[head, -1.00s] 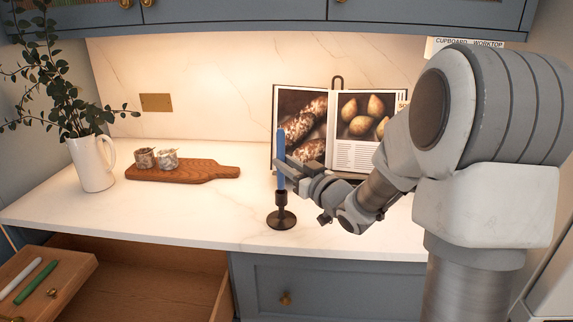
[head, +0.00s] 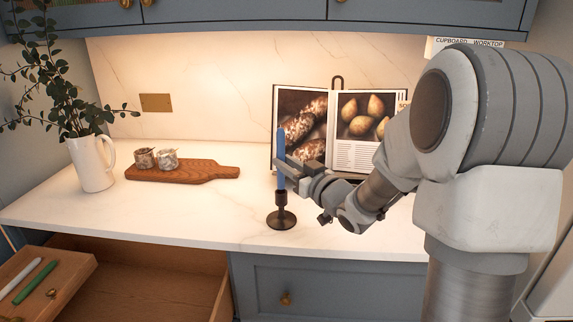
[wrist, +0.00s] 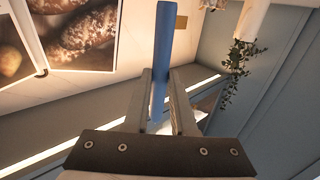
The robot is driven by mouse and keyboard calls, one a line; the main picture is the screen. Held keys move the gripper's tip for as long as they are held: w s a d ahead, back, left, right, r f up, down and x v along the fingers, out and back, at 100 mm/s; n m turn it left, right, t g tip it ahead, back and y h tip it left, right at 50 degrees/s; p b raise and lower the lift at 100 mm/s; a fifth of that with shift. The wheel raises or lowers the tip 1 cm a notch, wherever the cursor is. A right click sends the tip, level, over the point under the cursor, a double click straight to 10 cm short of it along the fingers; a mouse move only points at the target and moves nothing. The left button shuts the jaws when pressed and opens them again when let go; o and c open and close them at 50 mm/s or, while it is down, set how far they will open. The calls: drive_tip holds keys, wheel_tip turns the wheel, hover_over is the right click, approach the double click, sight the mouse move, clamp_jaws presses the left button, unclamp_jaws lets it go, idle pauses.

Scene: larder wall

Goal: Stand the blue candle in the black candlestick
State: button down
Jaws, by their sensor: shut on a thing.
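The blue candle (head: 281,157) is upright, directly above the black candlestick (head: 281,218) on the white worktop. Its lower end meets the candlestick's cup in the head view; how deep it sits inside I cannot tell. My gripper (head: 283,170) is shut on the candle around its middle, reaching in from the right. In the wrist view the candle (wrist: 163,60) stands between the two fingers of my gripper (wrist: 160,95). The candlestick is not clearly visible in the wrist view.
An open cookbook (head: 335,130) stands behind my gripper. A wooden board (head: 205,170) with two jars and a white jug (head: 92,165) of leafy stems are at the left. An open drawer (head: 150,285) below the worktop's front edge has a tray with a white and a green candle (head: 35,280).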

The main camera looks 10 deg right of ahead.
sight(284, 176)
drive_tip(key=shift+f, duration=0.15)
drive_tip(key=shift+f+b, duration=0.3)
drive_tip(key=shift+b, duration=0.15)
drive_tip(key=shift+f+b, duration=1.4)
drive_tip(key=shift+f, duration=0.15)
drive_tip(key=c, duration=0.7)
unclamp_jaws()
drive_tip(key=shift+o, duration=0.2)
drive_tip(key=b+v, duration=0.3)
drive_tip(key=v, duration=1.4)
drive_tip(key=shift+s, duration=0.25)
